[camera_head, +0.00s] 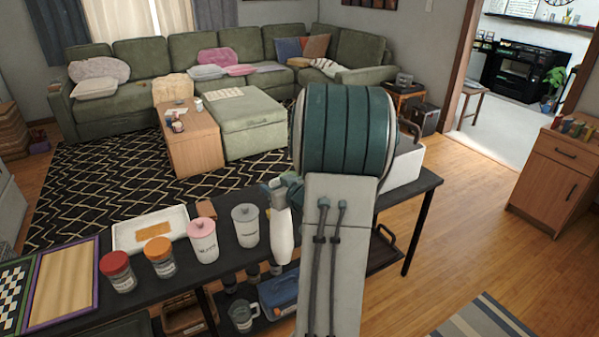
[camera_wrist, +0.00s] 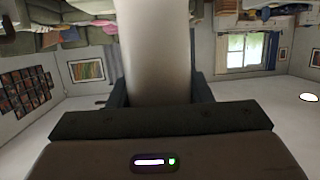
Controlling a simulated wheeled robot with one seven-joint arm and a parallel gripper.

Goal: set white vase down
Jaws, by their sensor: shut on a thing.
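The white vase (camera_head: 282,236) is upright in the head view, right of the grey lidded canister, and overlaps the front edge of the black table (camera_head: 330,212). My gripper (camera_head: 279,192) is shut on its upper part. I cannot tell whether the vase's base touches the table or hangs above it. In the wrist view the vase (camera_wrist: 157,50) is a pale column between my gripper's two dark fingers (camera_wrist: 160,92). My forearm hides part of the table to the right of the vase.
On the table stand a grey canister (camera_head: 245,226), a pink canister (camera_head: 202,241), an orange-lidded jar (camera_head: 160,258), a red-lidded jar (camera_head: 118,272) and a white tray (camera_head: 126,237). A white box (camera_head: 404,168) is at the right end. A lower shelf holds a blue container (camera_head: 280,295).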

